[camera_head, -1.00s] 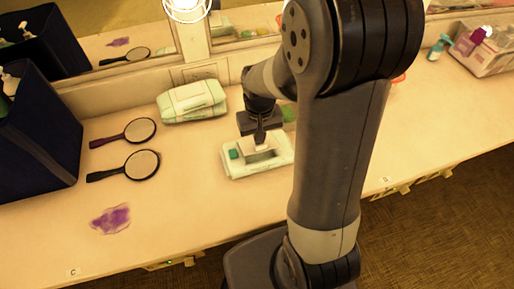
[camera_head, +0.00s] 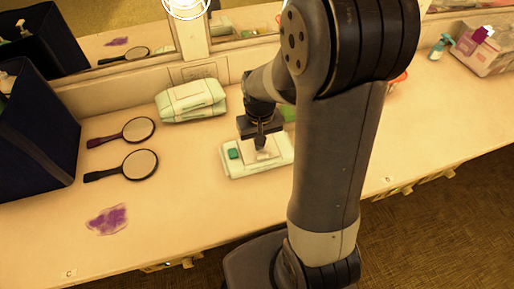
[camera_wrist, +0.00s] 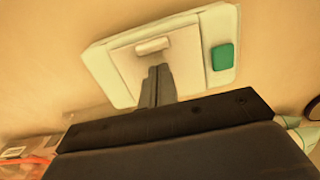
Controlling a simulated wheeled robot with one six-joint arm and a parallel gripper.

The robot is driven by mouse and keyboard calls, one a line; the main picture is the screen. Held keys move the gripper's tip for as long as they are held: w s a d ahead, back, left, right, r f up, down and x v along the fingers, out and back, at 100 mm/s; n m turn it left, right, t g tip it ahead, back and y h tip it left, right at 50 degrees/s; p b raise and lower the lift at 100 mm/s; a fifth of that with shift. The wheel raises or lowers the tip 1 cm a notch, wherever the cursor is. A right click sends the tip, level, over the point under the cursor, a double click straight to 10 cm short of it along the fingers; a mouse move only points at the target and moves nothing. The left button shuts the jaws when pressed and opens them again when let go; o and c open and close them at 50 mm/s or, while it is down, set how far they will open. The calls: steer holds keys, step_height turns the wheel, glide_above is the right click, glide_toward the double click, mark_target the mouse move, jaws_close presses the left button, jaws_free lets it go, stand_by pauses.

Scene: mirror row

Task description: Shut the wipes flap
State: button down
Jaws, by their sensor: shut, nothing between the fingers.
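A pale green and white wipes pack (camera_head: 236,168) lies on the counter, partly behind my arm. It also shows in the wrist view (camera_wrist: 108,75), with a green square (camera_wrist: 222,57) at one end. Its whitish flap (camera_wrist: 190,72) looks lowered, flat or nearly flat on the pack, with a small raised tab (camera_wrist: 152,46). My gripper (camera_head: 260,147) is shut and empty, pointing down over the flap. In the wrist view the fingertips (camera_wrist: 160,69) are at the flap, just short of the tab. I cannot tell whether they touch it or whether the flap is fully closed.
A second wipes pack (camera_head: 191,101) lies by the mirror wall. Two hand mirrors (camera_head: 140,165) (camera_head: 138,130), a purple smear (camera_head: 108,219) and a dark blue bin (camera_head: 38,130) are to the left. A clear box (camera_head: 485,52) stands far right.

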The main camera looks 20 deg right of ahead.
step_height(320, 180, up, 8)
steer(key=p, duration=0.6)
steer(key=shift+f, duration=0.1)
stand_by(0.4)
step_height(320, 180, down, 8)
steer(key=b, duration=0.6)
stand_by(0.3)
